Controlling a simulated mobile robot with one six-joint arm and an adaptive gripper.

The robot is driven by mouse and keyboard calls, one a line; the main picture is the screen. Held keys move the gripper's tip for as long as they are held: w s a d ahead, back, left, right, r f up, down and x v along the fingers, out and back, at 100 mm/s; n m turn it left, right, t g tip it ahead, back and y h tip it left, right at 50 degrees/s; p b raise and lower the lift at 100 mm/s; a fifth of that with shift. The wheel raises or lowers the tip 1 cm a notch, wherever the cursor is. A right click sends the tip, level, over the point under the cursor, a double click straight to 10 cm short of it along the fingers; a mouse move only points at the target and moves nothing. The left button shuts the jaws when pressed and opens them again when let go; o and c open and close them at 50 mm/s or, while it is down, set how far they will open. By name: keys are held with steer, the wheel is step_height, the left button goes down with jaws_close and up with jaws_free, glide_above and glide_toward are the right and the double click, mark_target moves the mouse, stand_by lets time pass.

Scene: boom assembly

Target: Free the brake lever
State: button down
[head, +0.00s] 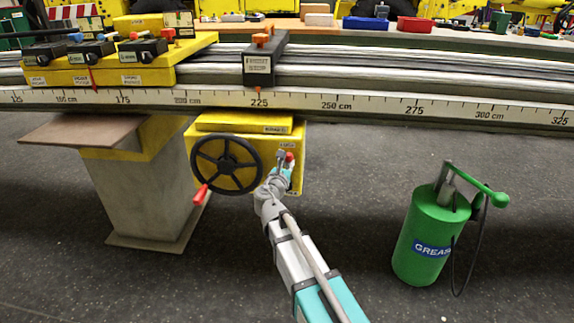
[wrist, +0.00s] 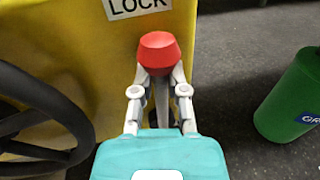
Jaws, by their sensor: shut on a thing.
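The brake lever's red knob (head: 290,156) shows at the right side of the yellow housing (head: 242,126), near a small upper label. In the wrist view the red knob (wrist: 158,50) is just below the LOCK label (wrist: 139,6). My gripper (wrist: 159,76) is shut on the knob, with a finger at each side just under its top. In the head view my gripper (head: 287,169) reaches the housing's right part.
A black handwheel (head: 227,164) with a red handle (head: 201,194) is close to the left of my gripper. A green grease canister (head: 430,238) stands on the floor at right. The ruled beam (head: 378,104) runs overhead. Floor between canister and housing is clear.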

steer(key=shift+d+f+m, duration=0.1)
steer(key=shift+d+m, duration=1.1)
steer(key=d+f+m+g+y+b, duration=0.1)
steer(key=d+f+m+y+b, duration=0.1)
steer(key=d+f+m, duration=0.3)
steer(key=shift+s+d+f+m+g+b, duration=0.15)
steer(key=shift+d+f+m+g+b, duration=0.55)
steer(key=shift+m, duration=1.2)
steer(key=shift+d+r+t, duration=0.25)
steer(key=shift+r+t, duration=0.1)
steer(key=shift+t, duration=0.05)
steer(key=c, duration=0.6)
jaws_free()
steer(key=shift+c, duration=0.2)
steer(key=shift+a, duration=0.15)
